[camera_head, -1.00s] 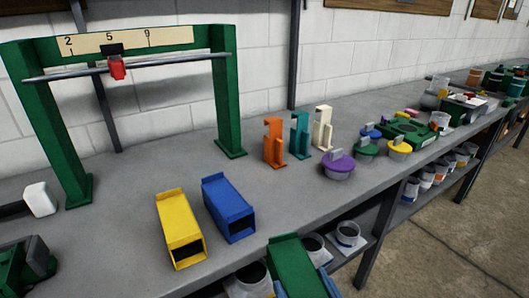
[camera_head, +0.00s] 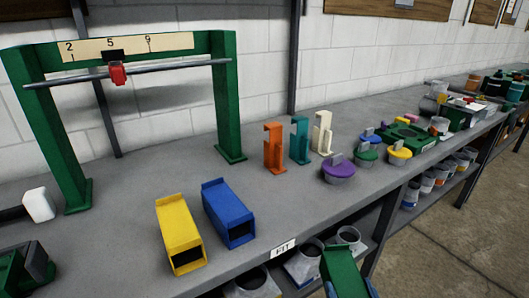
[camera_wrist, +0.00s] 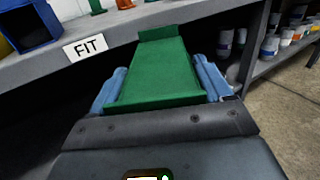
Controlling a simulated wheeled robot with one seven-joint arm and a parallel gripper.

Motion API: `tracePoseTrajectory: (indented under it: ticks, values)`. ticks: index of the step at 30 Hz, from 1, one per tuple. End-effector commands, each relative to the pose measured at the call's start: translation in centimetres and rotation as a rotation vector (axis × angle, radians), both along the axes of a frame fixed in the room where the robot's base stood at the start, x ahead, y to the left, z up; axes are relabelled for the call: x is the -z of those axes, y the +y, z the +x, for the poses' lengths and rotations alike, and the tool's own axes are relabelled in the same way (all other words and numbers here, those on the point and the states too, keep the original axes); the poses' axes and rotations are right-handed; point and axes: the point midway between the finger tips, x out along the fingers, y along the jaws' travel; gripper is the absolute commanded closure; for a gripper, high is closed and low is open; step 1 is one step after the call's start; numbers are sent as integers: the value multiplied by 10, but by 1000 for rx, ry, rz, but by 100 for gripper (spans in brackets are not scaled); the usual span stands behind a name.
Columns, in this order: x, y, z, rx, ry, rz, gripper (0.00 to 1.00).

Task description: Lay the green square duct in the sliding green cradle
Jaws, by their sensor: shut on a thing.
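The green square duct (camera_head: 343,271) is at the bottom of the head view, in front of the bench's front edge. In the wrist view the duct (camera_wrist: 160,72) lies lengthwise between the blue fingers of my gripper (camera_wrist: 160,88), which is shut on its sides. In the head view my gripper (camera_head: 349,289) shows only as blue bits beside the duct. A green fixture (camera_head: 22,270) is cut off at the lower left; I cannot tell whether it is the sliding cradle. A green gantry (camera_head: 228,100) with a red slider (camera_head: 118,75) on a rod stands at the back left.
A yellow duct (camera_head: 179,232) and a blue duct (camera_head: 228,210) lie on the bench near a FIT label (camera_head: 283,248). Orange (camera_head: 274,147), teal (camera_head: 299,140) and white (camera_head: 322,133) uprights stand behind. A purple-lidded thing (camera_head: 338,171) sits right of them. Shelves with pots are below.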

Motion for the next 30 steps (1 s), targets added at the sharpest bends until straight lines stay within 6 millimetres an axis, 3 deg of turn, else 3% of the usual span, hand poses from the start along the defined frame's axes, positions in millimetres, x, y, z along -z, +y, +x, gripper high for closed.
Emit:
tracePoseTrajectory:
  ticks: [4, 17, 30]
  values:
    - [9, -15, 6, 30, -1, 0, 60]
    - [24, -34, 15, 69, -1, 0, 60]
    - [24, -32, 14, 66, -3, -1, 60]
